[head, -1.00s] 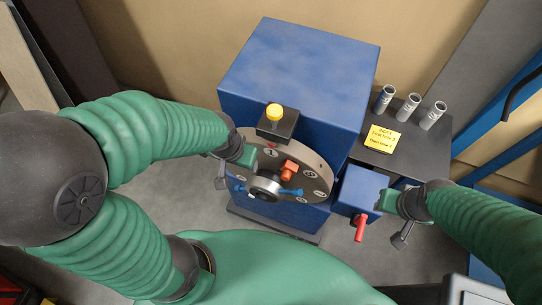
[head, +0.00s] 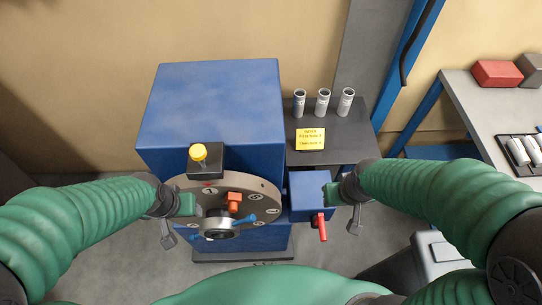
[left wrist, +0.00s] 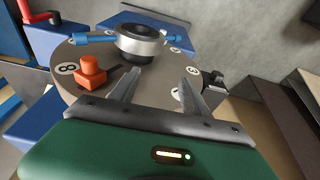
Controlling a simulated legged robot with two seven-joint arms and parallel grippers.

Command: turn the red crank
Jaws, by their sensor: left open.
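The red crank (head: 321,227) hangs from the front of a small blue box (head: 308,193) on the machine's right side. It also shows at the upper left of the left wrist view (left wrist: 40,17). My left gripper (head: 190,206) is at the left edge of the grey numbered disc (head: 265,200). In the left wrist view its two fingers (left wrist: 163,90) are apart, with nothing held between them, in front of the disc face. My right gripper (head: 331,193) is beside the blue box, just above and right of the crank; its fingers are too hidden to tell their opening.
The disc carries an orange knob (head: 234,201) and a hub with blue handles (head: 218,228). A yellow knob (head: 199,152) tops the block above. Several tubes and a yellow note (head: 311,139) are on a dark shelf. A workbench (head: 470,100) stands at right.

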